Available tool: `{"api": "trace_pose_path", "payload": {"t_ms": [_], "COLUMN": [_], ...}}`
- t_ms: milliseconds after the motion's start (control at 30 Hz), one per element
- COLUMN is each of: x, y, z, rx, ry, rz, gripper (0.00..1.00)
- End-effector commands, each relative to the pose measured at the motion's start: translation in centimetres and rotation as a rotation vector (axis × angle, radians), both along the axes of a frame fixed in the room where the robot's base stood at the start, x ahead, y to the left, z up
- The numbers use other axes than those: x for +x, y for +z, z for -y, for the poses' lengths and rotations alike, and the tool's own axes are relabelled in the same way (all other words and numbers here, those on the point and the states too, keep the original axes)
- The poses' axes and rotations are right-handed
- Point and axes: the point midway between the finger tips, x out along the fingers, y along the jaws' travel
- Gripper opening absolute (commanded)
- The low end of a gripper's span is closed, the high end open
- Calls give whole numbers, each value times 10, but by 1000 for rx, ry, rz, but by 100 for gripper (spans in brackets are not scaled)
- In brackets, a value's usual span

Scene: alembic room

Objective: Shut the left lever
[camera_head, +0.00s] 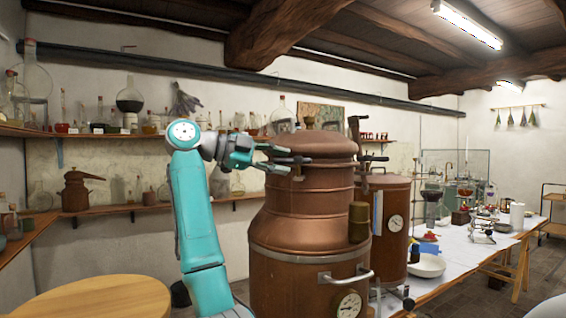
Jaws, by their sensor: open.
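The large copper alembic (300,215) stands in the middle with a domed lid (318,145). My gripper (294,161) reaches in from the left at the height of the lid's rim, its dark fingers apart and pointing right. The fingers overlap the front left of the lid in the picture. Whether they touch it I cannot tell. A dark upright lever (354,132) stands at the right side of the lid. The left lever is not clearly distinguishable; dark parts near the fingertips blend with the gripper.
A smaller copper vessel (389,215) with a dial stands close behind at the right. A long white-topped table (455,260) holds a white bowl (427,266) and glassware. A round wooden tabletop (95,297) is at the lower left. Shelves with flasks line the wall.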

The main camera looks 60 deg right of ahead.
Motion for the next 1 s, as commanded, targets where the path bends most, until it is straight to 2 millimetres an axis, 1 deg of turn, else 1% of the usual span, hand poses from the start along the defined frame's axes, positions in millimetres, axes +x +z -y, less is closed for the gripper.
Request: {"api": "trace_pose_path", "payload": {"t_ms": [167,433,467,500,567,600,633,1000], "x": [-7,-8,-8,-8,-8,-8,-8,-8], "y": [-2,-2,-2,-2,-2,-2,-2,-3], "z": [8,8,8,8,8,8,8,7], "rx": [-1,-1,-1,-1,0,0,0,1], "ry": [0,1,1,1,0,0,0,27], "rz": [1,0,0,0,0,0,0,1], "gripper": [41,41,39,29,14,4,0,0]}}
